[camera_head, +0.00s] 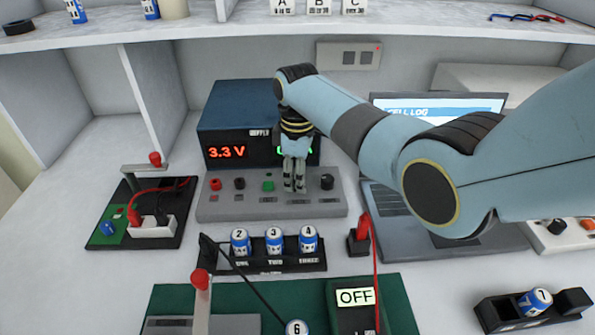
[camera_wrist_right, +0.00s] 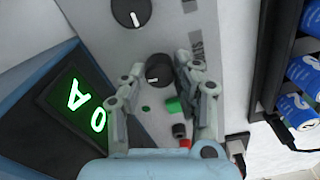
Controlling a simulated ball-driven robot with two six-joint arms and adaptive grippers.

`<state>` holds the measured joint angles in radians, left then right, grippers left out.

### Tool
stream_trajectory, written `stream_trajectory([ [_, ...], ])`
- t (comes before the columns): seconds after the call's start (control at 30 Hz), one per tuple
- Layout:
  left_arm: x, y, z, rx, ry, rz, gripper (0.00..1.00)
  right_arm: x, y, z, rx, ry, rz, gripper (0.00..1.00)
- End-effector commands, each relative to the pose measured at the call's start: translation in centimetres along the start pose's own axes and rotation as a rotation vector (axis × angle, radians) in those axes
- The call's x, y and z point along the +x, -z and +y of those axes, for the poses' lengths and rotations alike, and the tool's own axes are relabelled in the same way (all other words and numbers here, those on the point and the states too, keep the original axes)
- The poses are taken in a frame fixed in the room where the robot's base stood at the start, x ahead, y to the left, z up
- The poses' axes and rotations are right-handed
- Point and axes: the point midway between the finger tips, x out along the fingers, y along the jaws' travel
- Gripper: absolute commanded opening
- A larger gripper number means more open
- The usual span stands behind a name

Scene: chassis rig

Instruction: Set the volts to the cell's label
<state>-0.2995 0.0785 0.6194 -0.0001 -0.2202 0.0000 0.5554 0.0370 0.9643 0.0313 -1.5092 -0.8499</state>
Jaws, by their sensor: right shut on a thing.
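The blue power supply (camera_head: 238,115) shows "3.3 V" in red at the back of the bench. Its green readout is mostly behind my right arm in the head view; "0 A" shows in the right wrist view (camera_wrist_right: 85,105). A grey control panel (camera_head: 225,208) lies in front of it. My right gripper (camera_head: 294,190) is shut on a black knob (camera_wrist_right: 158,72) of this panel, its fingers on either side. Another black knob (camera_head: 327,181) is beside it. My left gripper is out of view.
A laptop (camera_head: 385,205) headed "CELL LOG" stands at the right, behind my arm. A green mat (camera_head: 400,300) holds a black unit (camera_head: 352,318) showing "OFF". Another cell (camera_head: 535,301) lies in a tray at the front right. Red and black leads cross the bench.

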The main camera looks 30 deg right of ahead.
Motion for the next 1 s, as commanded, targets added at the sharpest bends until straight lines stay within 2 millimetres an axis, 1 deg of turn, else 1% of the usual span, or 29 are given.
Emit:
stream_trajectory([
  [0.03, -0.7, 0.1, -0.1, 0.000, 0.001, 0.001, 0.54, -0.3, 0.0, -0.1, 0.033, 0.003, -0.001, 0.00],
  [0.2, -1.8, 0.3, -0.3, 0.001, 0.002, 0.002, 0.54, -0.3, 0.0, -0.1, 0.171, 0.003, -0.001, 0.00],
  [0.5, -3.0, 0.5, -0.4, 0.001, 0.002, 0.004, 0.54, -0.1, 0.0, -0.1, 0.388, 0.002, -0.001, 0.00],
  [0.73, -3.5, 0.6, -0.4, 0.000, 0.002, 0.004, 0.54, -0.1, 0.0, -0.1, 0.491, 0.002, 0.000, 0.00],
  [1.0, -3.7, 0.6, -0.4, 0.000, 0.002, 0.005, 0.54, 0.0, 0.1, -0.1, 0.536, 0.001, 0.000, 0.00],
])
